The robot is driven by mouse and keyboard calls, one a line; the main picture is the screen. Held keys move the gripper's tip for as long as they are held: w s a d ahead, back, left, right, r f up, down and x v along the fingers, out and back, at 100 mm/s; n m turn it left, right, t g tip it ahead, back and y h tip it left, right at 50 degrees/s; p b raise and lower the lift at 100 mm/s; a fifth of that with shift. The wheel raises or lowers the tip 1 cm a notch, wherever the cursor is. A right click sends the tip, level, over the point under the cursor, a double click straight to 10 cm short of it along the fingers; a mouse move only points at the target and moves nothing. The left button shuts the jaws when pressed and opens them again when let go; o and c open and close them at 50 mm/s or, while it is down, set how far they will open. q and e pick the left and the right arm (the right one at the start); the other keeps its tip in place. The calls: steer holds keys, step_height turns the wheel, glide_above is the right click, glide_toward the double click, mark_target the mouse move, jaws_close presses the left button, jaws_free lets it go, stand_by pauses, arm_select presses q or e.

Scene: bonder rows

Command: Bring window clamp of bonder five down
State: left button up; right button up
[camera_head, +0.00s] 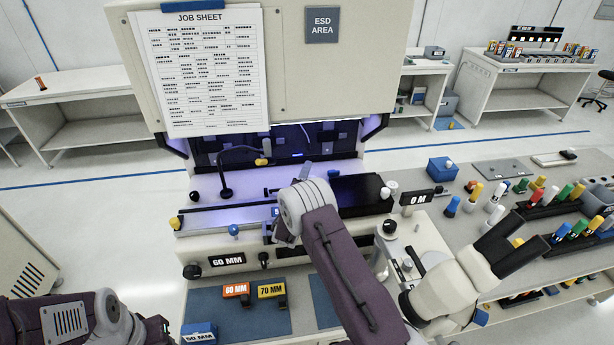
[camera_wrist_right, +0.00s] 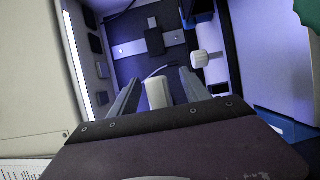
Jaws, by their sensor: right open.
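My right gripper (camera_wrist_right: 160,85) reaches into the bay. It is open, with a white knob or cylinder (camera_wrist_right: 157,93) between its fingers in the wrist view; contact cannot be made out. A second white knob (camera_wrist_right: 203,59) lies to the right of the fingers. A dark block on a pale crossbar (camera_wrist_right: 155,41) lies beyond; I cannot tell whether it is the window clamp. In the head view my right wrist hides part of the bay. Only my left arm shows at lower left.
A gooseneck with a yellow tip (camera_head: 264,160) stands in the bay left of my right arm. A microscope-like white part (camera_head: 470,270) is at right. Orange (camera_head: 236,290) and yellow (camera_head: 271,290) labelled blocks sit on the front mat. The right bench (camera_head: 490,205) holds several coloured-handled tools.

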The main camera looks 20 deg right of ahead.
steer(key=shift+v, duration=3.4)
steer(key=shift+a+f, duration=0.1)
